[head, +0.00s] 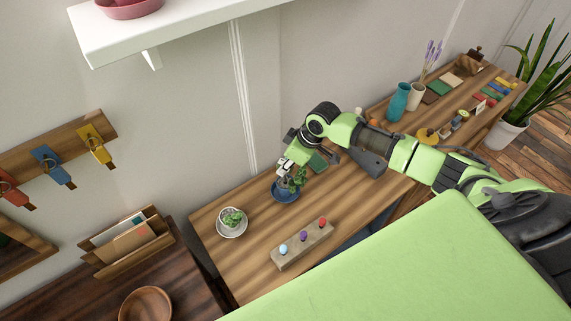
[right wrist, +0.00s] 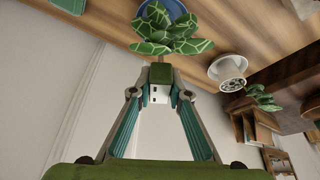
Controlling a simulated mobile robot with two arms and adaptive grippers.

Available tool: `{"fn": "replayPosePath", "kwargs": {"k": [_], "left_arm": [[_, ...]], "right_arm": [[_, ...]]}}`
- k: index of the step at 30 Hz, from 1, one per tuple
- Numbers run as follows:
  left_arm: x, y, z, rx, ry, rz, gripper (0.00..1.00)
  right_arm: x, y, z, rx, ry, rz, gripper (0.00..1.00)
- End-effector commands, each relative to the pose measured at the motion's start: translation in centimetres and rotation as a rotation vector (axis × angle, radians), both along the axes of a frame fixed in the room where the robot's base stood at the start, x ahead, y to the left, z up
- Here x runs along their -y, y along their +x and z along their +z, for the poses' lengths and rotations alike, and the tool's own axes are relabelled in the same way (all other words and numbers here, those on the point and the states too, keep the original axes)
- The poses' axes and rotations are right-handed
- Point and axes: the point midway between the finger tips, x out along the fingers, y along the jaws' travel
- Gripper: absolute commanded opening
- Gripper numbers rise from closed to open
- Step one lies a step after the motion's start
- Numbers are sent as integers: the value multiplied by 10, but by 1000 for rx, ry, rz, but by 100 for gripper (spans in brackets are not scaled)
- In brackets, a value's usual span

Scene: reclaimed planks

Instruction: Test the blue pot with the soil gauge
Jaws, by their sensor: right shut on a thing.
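The blue pot (head: 286,196) stands on the wooden table and holds a leafy green plant. Its blue rim (right wrist: 176,8) shows at the top of the right wrist view, behind patterned leaves (right wrist: 165,38). My right gripper (head: 287,166) is directly over the pot. In the right wrist view its two fingers (right wrist: 160,92) are shut on a small green-and-white block (right wrist: 160,74), which looks like the soil gauge. The leaves hide the gauge's far end, so I cannot tell whether it touches the soil. My left gripper is not in view.
A white pot (head: 231,216) with a plant stands on a saucer to the left. A block (head: 290,254) with light blue, purple and red knobs lies at the front. A green item (head: 318,161) lies behind the gripper. Vases (head: 398,103) stand farther right.

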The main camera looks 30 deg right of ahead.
Motion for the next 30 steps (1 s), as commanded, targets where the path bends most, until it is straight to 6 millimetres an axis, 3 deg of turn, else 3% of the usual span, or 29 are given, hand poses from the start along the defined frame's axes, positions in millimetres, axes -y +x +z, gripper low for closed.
{"fn": "replayPosePath", "kwargs": {"k": [30], "left_arm": [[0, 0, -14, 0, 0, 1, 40]], "right_arm": [[0, 0, -26, -1, -1, 0, 0]]}}
